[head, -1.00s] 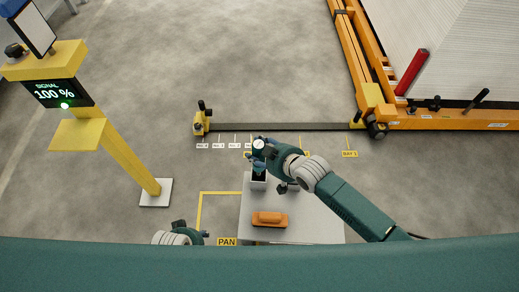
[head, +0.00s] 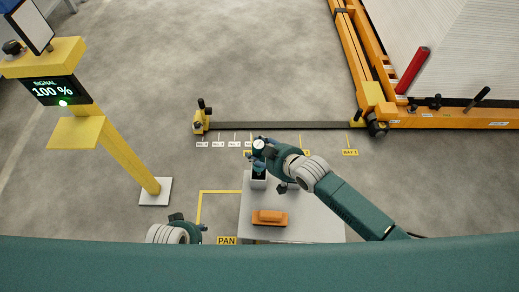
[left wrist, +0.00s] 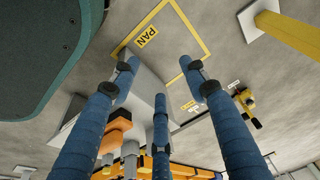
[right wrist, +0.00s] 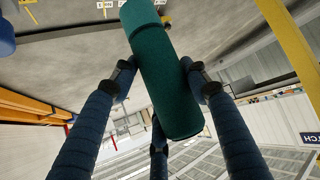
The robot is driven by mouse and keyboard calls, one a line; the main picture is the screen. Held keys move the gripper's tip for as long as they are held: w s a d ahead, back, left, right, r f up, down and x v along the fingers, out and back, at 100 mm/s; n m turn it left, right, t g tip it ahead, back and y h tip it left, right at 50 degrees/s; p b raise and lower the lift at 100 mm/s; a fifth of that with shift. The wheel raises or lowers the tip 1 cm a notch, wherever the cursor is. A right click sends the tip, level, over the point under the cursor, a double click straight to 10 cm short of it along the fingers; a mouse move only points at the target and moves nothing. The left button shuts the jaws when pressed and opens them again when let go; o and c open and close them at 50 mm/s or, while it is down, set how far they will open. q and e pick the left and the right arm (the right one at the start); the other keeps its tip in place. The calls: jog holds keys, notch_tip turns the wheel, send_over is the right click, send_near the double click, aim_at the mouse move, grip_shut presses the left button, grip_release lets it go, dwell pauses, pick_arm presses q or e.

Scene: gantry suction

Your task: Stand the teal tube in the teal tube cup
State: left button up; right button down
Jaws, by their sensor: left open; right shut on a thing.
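The teal tube (right wrist: 162,75) fills the middle of the right wrist view, a dark green cylinder with a band near one end. My right gripper (right wrist: 160,85) is shut on it with its blue fingers around the tube. In the head view my right gripper (head: 264,153) is over the far left part of the small table, at a pale square cup (head: 258,184) with a dark top. I cannot tell whether the tube's lower end is inside this cup. My left gripper (left wrist: 159,75) is open and empty; in the head view it (head: 194,230) is left of the table.
The grey table (head: 310,228) carries an orange block-like object (head: 269,217) near its front. A yellow post (head: 125,150) with a signal display (head: 58,90) stands left. A dark floor rail (head: 290,126) and an orange frame (head: 365,85) lie beyond.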

pick_arm(q)
jog(key=shift+r, duration=0.3)
jog(key=shift+w+r, duration=0.1)
jog(key=shift+r, duration=0.3)
pick_arm(e)
jog(key=shift+f, duration=0.2)
pick_arm(q)
jog(key=shift+r+b, duration=0.35)
jog(key=shift+r, duration=0.15)
pick_arm(e)
jog(key=shift+f, duration=0.25)
pick_arm(q)
jog(key=shift+r, duration=0.1)
pick_arm(e)
jog(key=shift+f, duration=0.45)
jog(key=shift+f+b, duration=0.35)
jog(key=shift+b, duration=0.15)
pick_arm(q)
notch_tip(320, 180, up, 4)
jog(key=shift+w+f, duration=0.15)
jog(key=shift+f, duration=0.05)
jog(key=shift+r, duration=0.1)
jog(key=shift+s+r, duration=0.2)
jog(key=shift+r, duration=0.3)
pick_arm(e)
jog(key=shift+f, duration=0.3)
